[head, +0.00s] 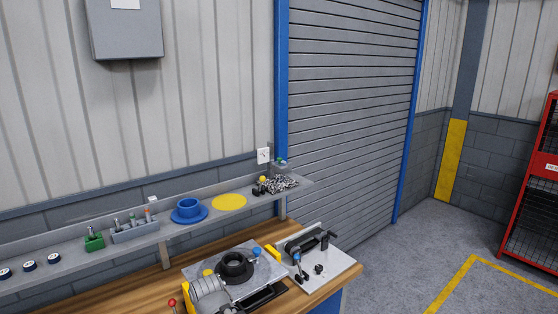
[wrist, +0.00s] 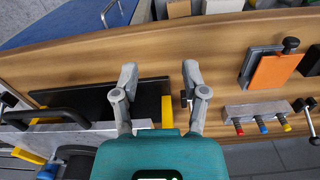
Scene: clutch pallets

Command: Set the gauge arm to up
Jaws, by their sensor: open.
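My gripper (wrist: 160,73) is open and empty in the wrist view, its two fingers apart above the wooden bench. I cannot tell for sure which part is the gauge arm. In the head view a pale plate (head: 335,268) at the bench's right end carries a black clamp-like part and a short lever with a blue knob (head: 297,257). Left of it a grey fixture plate (head: 265,272) bears a black ring (head: 236,266) and another blue knob (head: 256,252). My gripper does not show clearly in the head view.
In the wrist view a black slab (wrist: 85,98) and black handle (wrist: 48,114) lie left of my fingers. An orange plate (wrist: 275,71) and a grey block (wrist: 262,108) with coloured tips lie right. A shelf (head: 110,250) with small parts runs behind the bench (head: 150,285).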

